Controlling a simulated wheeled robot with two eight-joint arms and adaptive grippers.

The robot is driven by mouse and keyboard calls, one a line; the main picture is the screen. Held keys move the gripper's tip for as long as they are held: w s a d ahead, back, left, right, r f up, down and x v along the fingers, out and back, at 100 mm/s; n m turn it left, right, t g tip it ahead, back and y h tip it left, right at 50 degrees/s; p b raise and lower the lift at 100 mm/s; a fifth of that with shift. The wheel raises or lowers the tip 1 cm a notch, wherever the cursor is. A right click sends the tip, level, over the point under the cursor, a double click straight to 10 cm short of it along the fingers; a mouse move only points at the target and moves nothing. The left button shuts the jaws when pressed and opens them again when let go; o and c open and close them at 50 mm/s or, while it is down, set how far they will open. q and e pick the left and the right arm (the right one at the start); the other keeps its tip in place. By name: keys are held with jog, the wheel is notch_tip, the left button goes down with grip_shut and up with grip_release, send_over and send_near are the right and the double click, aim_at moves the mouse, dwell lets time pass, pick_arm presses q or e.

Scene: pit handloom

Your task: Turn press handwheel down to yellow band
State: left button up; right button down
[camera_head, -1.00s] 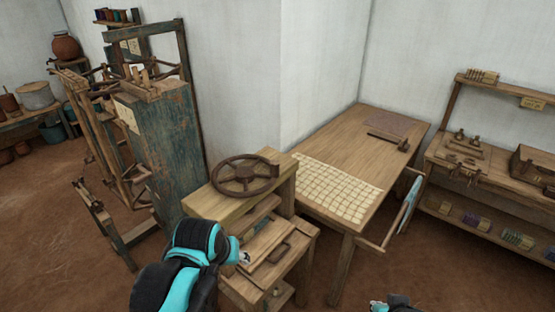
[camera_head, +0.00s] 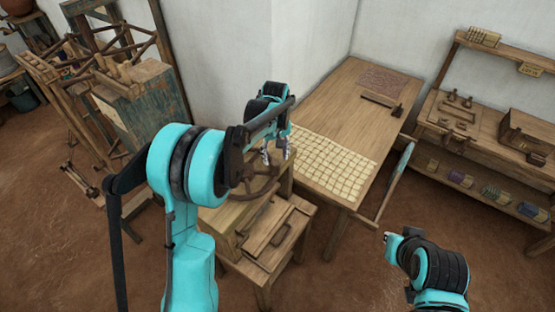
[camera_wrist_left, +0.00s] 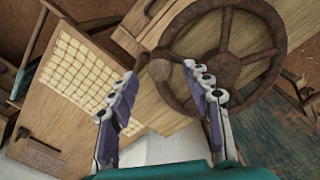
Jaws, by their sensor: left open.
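The press handwheel (camera_wrist_left: 222,60) is a rusty brown spoked wheel on top of the wooden press. In the head view the handwheel (camera_head: 252,182) is partly hidden behind my left arm. My left gripper (camera_head: 275,155) is above the handwheel's far side. In the left wrist view my left gripper (camera_wrist_left: 163,110) is open, with its two fingers spread on either side of a round knob (camera_wrist_left: 159,69) at the rim; I cannot tell whether they touch it. I see no yellow band. My right gripper (camera_head: 391,238) is low at the right, its fingers too small to read.
A wooden table (camera_head: 345,115) with a pale grid sheet (camera_head: 335,165) stands right of the press. A loom frame (camera_head: 130,95) stands at the left. A shelf bench (camera_head: 480,130) with tools is at the right. Brown floor is open in front.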

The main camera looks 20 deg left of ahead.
aim_at(275, 162)
pick_arm(q)
notch_tip(275, 162, down, 6)
jog(key=shift+r, duration=0.1)
jog(key=shift+a, duration=0.1)
grip_shut()
